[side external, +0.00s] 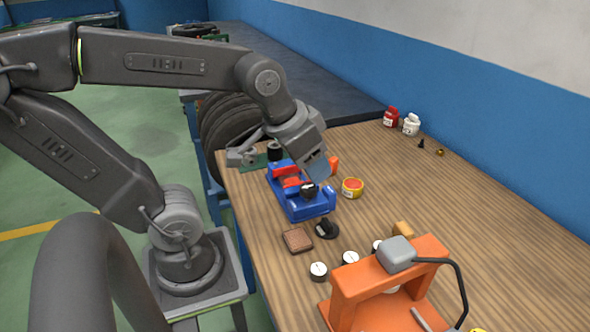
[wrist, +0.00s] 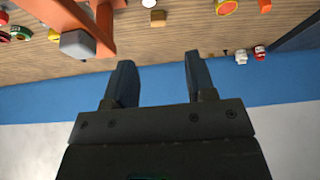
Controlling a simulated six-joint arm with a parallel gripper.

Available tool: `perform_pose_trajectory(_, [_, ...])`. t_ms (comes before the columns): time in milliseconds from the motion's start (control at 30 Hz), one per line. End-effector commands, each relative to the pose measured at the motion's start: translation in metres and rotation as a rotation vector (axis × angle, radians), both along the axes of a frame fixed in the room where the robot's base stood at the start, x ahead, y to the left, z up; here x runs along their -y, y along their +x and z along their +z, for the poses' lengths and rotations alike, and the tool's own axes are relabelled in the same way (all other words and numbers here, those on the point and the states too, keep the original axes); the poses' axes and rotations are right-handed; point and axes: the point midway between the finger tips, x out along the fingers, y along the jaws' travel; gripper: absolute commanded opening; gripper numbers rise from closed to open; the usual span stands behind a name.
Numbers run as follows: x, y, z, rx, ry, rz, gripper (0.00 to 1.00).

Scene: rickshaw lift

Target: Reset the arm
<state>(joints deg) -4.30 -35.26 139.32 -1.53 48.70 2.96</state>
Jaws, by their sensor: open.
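My gripper (wrist: 158,72) is open, with two dark fingers apart and nothing between them in the wrist view. In the side external view my gripper (side external: 318,165) is over the wooden table, in front of or above a blue toy vehicle (side external: 300,208) with red and orange parts, probably the rickshaw. The gripper partly hides it, and I cannot tell the exact gap between them. In the wrist view the fingers point over the table edge area, with the blue wall band behind them.
An orange stand (side external: 350,290) with a grey block is at the table's front right; the stand also shows in the wrist view (wrist: 103,25). Several black-and-white round pieces, a brown block (side external: 297,239), a yellow-red tin (side external: 352,187) and two bottles (side external: 391,117) stand around.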

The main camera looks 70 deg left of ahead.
Motion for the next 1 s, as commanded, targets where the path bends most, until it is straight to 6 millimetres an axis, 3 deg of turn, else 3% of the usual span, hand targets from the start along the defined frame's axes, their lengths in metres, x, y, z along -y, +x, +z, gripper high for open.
perform_pose_trajectory(100, [0.011,-0.025,-0.002,0.013,0.003,-0.028,0.51])
perform_pose_trajectory(200, [0.014,-0.033,-0.003,0.015,0.002,-0.036,0.51])
perform_pose_trajectory(1000, [0.014,-0.034,-0.003,0.015,0.002,-0.035,0.51])
